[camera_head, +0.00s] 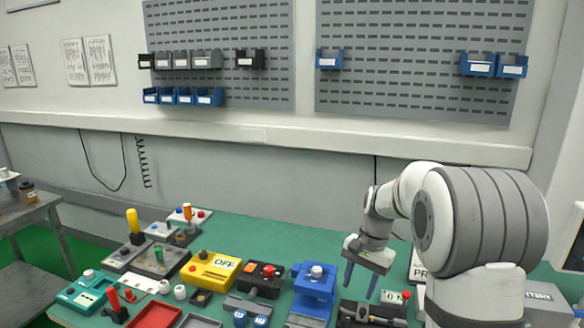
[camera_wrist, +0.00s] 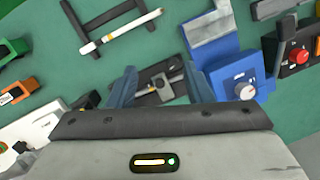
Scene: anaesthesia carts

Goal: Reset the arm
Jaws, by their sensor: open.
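My arm reaches in from the right in the head view, with my gripper (camera_head: 360,280) pointing down above the green table (camera_head: 270,236). Its two blue fingers are spread apart and nothing shows between them. In the wrist view my gripper (camera_wrist: 158,86) is open over a dark fixture (camera_wrist: 160,72) lying on the table. The fingers look apart from it, though the exact height is hard to tell. A blue device with a white knob (camera_head: 314,290) stands just left of my gripper in the head view.
A yellow OFF box (camera_head: 210,270), a black box with a red button (camera_head: 262,277) and a red tray (camera_head: 155,316) crowd the table's front left. A dark device (camera_head: 372,314) sits below my gripper. The green strip behind the devices is clear. Pegboards with bins hang on the wall.

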